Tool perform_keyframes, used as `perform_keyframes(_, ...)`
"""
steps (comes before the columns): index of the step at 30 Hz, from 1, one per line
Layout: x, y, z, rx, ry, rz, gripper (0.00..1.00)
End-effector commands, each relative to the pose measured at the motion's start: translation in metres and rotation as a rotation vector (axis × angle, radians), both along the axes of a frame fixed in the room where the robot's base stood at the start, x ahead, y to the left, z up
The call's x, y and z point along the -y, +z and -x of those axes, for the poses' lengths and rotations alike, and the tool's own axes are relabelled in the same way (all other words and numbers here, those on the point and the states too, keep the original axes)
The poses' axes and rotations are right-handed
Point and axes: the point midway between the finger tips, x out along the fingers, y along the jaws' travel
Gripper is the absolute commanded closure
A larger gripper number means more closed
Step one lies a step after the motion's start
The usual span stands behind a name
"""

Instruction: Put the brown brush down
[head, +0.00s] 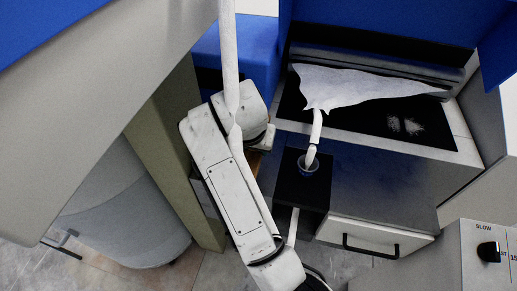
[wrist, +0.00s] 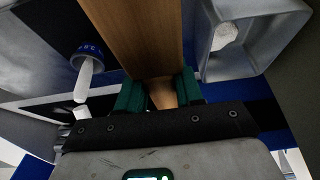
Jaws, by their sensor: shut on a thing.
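The brown brush (wrist: 150,35) shows in the wrist view as a wide, flat wooden piece running up out of the top of the picture. My gripper (wrist: 160,92), with green fingers, is shut on its lower end. What lies under the brush is hidden, so I cannot tell if it touches anything. In the head view my arm covers the gripper, and only a small brown patch (head: 253,163) shows beside the arm.
A blue-rimmed cup (head: 308,166) with a white handle in it stands on a black stand (head: 291,191). White fleece (head: 360,85) lies on the dark machine bed. A white drawer (head: 375,238) and a dial box (head: 470,255) are at right. A grey bin (wrist: 274,32) holds a white lump.

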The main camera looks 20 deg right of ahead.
Motion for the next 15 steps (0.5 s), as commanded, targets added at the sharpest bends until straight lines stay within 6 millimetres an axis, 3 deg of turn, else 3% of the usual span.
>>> perform_keyframes(3,0.014,-0.008,-0.024,-0.003,-0.002,-0.002,0.97)
perform_keyframes(9,0.027,-0.045,-0.048,-0.004,-0.001,0.000,0.97)
perform_keyframes(15,0.033,-0.061,-0.060,0.001,0.000,0.000,0.97)
